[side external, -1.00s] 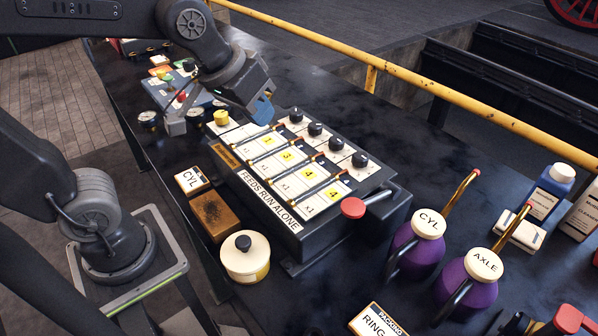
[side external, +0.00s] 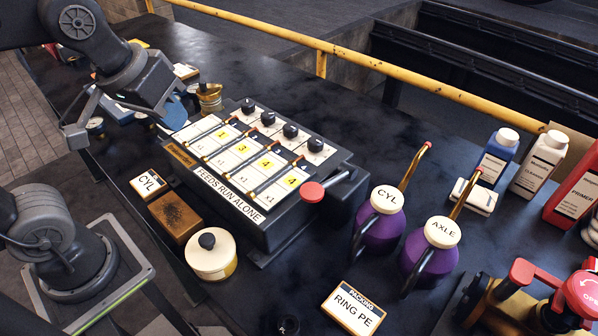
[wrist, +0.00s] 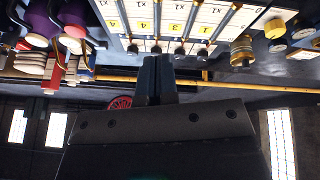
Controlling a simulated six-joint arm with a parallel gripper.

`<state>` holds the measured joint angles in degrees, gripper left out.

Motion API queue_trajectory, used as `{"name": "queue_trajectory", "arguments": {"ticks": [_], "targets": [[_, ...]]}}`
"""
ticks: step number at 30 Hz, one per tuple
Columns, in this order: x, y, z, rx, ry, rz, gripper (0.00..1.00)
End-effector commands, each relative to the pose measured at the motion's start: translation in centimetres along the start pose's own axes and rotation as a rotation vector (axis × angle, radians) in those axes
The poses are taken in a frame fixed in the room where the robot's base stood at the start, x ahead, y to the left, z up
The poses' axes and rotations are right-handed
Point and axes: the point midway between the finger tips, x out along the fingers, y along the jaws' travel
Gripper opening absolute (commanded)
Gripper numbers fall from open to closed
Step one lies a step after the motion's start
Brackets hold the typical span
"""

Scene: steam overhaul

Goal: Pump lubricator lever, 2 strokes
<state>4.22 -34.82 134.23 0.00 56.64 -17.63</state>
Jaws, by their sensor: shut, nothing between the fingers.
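The lubricator (side external: 262,180) is a dark box with a white face, yellow-numbered plates and a row of black knobs. Its lever (side external: 334,184) ends in a red knob (side external: 312,192) and sticks out at the right end. My gripper (side external: 176,112) is shut and empty, with its blue fingers near the box's left end, well away from the lever. Whether the fingertips touch the box is unclear. The wrist view shows my closed fingers (wrist: 155,68) below the lubricator's upside-down face (wrist: 165,17).
Purple CYL (side external: 381,222) and AXLE (side external: 432,250) oil cans stand right of the lever. A cream round pot (side external: 211,256) and a brown block (side external: 174,217) sit in front of the box. A brass cup (side external: 209,97) stands behind its left end. A yellow rail (side external: 400,79) runs behind.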

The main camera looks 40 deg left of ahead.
Motion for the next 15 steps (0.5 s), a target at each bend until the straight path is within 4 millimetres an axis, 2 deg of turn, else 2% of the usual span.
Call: {"name": "queue_trajectory", "arguments": {"ticks": [6,15], "targets": [[-0.8,4.3,-3.5,-0.33,-0.115,-0.02,0.0],[-0.5,11.2,-6.7,-0.79,-0.232,-0.14,0.0]]}}
